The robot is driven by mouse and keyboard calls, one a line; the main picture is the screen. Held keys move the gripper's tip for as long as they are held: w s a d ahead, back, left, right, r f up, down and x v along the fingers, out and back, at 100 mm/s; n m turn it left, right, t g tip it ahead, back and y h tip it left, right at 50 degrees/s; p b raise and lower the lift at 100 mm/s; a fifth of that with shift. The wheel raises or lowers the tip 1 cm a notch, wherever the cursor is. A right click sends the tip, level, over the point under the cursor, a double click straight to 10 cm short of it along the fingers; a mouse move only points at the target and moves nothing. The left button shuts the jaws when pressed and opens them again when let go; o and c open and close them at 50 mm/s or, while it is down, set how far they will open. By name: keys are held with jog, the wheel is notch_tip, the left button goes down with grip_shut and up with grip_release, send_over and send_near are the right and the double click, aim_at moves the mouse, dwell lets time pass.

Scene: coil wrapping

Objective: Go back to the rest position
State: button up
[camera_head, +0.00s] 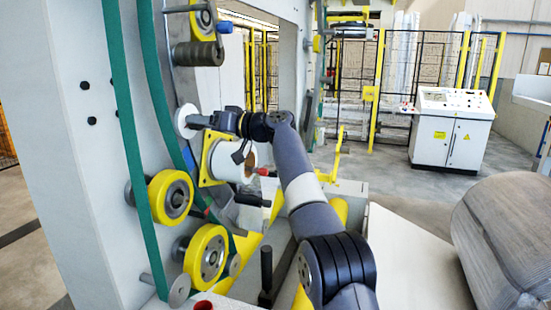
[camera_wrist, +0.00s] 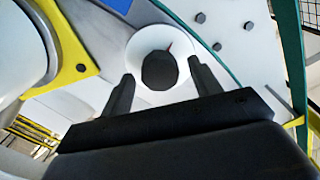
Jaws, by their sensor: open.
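My gripper (camera_head: 203,121) is at the end of my dark arm, which reaches up and left toward the wrapping machine. In the wrist view my gripper (camera_wrist: 160,68) has its two dark fingers spread apart, with nothing held between them. A white disc (camera_head: 185,114) with a dark round centre stands on the machine just beyond the fingertips. It also shows in the wrist view (camera_wrist: 148,40), framed between the fingers. I cannot tell whether the fingers touch it.
A white roll (camera_head: 237,165) on a yellow plate (camera_head: 207,160) sits just below my wrist. Yellow rollers (camera_head: 170,196) and a green belt (camera_head: 128,130) are on the machine panel. A large grey coil (camera_head: 510,235) lies at the right. A control cabinet (camera_head: 448,140) stands behind on open floor.

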jog(key=m+p, duration=0.1)
jog(key=m, duration=1.8)
dwell(0.7)
